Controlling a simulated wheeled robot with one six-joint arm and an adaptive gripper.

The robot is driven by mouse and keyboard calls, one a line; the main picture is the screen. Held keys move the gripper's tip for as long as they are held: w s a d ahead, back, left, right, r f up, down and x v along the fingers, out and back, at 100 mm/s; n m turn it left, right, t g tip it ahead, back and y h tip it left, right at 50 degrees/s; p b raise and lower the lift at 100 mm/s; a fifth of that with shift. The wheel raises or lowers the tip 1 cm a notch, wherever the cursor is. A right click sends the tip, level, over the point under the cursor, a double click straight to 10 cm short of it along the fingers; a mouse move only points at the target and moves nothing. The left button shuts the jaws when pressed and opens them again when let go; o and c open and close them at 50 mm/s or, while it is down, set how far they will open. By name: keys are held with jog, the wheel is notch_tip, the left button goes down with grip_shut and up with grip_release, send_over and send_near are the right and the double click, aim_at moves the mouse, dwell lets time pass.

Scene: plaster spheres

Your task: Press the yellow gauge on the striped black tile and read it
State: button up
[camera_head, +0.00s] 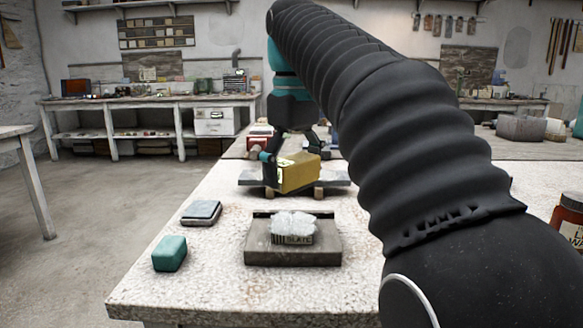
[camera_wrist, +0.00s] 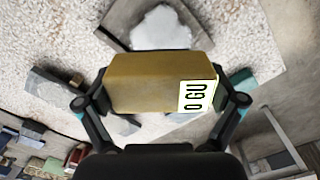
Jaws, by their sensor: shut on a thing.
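The yellow gauge (camera_head: 299,173) is a boxy block with a pale lettered label. It also fills the middle of the wrist view (camera_wrist: 145,82), where the label faces right and partly reads "O GU". My gripper (camera_head: 291,158) is shut on it, one finger at each side. The gauge is above or at a dark slab (camera_head: 336,178) on wooden feet; I cannot tell whether they touch. Nearer, a grey tray (camera_head: 262,256) holds a dark striped piece (camera_head: 292,239) lettered like "SLATE", with a white crumbly lump (camera_head: 293,222) on top covering most of it.
A green block (camera_head: 169,254) and a grey flat box (camera_head: 201,212) lie left of the tray on the speckled table (camera_head: 215,290). A red object (camera_head: 260,137) stands behind the gauge. A brown jar (camera_head: 569,217) is at the far right.

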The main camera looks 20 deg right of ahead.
aim_at(293, 223)
jog(key=shift+f, duration=1.8)
jog(key=shift+a+f+b, duration=0.1)
jog(key=shift+f+b, duration=0.75)
jog(key=shift+f, duration=0.3)
jog(key=shift+f, duration=0.6)
dwell(0.5)
jog(key=shift+r+p, duration=0.95)
jog(key=shift+r, duration=2.65)
